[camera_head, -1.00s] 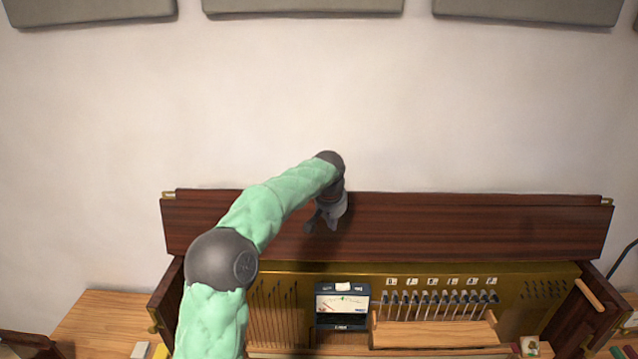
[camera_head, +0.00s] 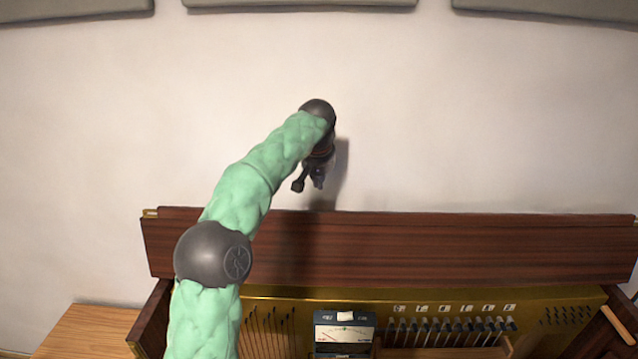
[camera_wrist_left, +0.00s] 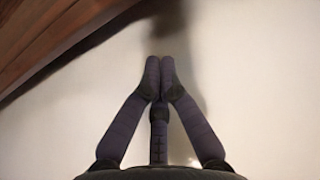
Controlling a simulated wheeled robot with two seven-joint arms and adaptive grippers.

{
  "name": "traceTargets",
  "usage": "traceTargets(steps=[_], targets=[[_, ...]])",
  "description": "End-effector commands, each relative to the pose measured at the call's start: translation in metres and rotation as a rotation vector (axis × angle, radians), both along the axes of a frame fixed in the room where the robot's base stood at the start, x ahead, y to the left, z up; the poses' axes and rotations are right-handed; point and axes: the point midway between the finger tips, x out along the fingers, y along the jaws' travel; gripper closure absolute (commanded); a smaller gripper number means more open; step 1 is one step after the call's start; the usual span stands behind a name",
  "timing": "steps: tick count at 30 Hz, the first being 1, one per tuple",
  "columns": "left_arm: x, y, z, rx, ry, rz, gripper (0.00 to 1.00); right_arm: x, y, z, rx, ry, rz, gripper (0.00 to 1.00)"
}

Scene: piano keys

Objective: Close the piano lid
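The dark brown piano lid (camera_head: 450,245) stands raised, its long panel running across the lower part of the head view above the open piano (camera_head: 270,293). My left gripper (camera_head: 308,184) is above the lid's top edge, in front of the white wall, with its fingers pointing down. It looks apart from the lid. In the left wrist view its fingertips (camera_wrist_left: 160,68) are together with nothing between them. The lid's wooden edge (camera_wrist_left: 50,35) crosses the upper left of that view. My right gripper is out of view.
A white wall (camera_head: 480,110) stands right behind the lid. Grey panels (camera_head: 300,3) hang along the top. Inside the piano are a black meter (camera_head: 344,331) and a row of small levers (camera_head: 450,330). A wooden surface (camera_head: 95,330) lies at the lower left.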

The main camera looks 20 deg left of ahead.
Motion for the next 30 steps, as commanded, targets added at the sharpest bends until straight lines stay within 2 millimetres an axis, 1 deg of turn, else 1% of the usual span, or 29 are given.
traceTargets(steps=[1, 13, 14, 15, 21, 24, 30], targets=[[0.003, 0.001, -0.009, 0.001, 0.005, 0.0, 1.0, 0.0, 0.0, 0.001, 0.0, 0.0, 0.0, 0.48], [0.031, 0.013, -0.077, 0.0, 0.004, -0.001, 1.0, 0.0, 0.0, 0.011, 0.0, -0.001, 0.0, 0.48], [0.026, 0.011, -0.07, 0.0, -0.002, -0.001, 1.0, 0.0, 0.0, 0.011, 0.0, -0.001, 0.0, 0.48], [0.021, 0.009, -0.069, 0.0, -0.002, -0.001, 1.0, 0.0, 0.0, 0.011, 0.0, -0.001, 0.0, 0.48], [0.003, 0.001, -0.065, 0.0, 0.0, -0.001, 1.0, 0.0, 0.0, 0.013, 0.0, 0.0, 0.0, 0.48], [-0.003, -0.001, -0.064, 0.0, 0.001, -0.002, 1.0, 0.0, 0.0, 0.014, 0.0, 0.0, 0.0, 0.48], [-0.006, -0.003, -0.064, -0.001, 0.002, -0.002, 1.0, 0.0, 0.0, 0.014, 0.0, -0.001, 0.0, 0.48]])
